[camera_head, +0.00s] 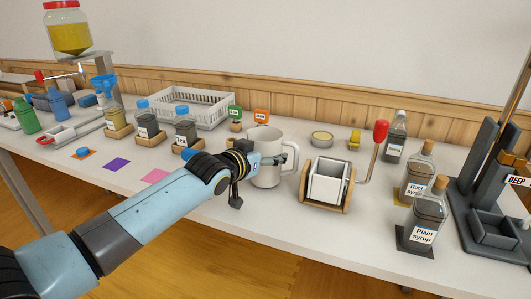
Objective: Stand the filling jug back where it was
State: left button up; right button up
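The white filling jug (264,135) stands upright on the table near the middle, with its handle on the right side. My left arm comes in from the lower left, and my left gripper (259,181) is at the jug's near left side. Its fingers are spread wide: one reaches right across the jug's front towards the handle, the other points down left of the jug. I cannot tell whether either finger touches the jug. The gripper hides part of the jug's left side. My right gripper is not in view.
A cradle (326,190) with a red-knobbed lever is right of the jug. Syrup bottles (427,213) and a dark press stand further right. Jars and a white basket (190,105) are behind. Table ahead of the cradle is clear.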

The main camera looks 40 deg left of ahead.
pick_arm(q)
jog(key=shift+f, duration=0.3)
dwell(0.5)
jog(key=o, duration=1.7)
jog(key=shift+s, duration=0.1)
jog(key=shift+p+v, duration=1.1)
jog(key=shift+v, duration=0.1)
jog(key=shift+p+v, duration=1.15)
jog(key=shift+v, duration=0.35)
jog(key=shift+p+v, duration=0.4)
jog(key=shift+v, duration=0.85)
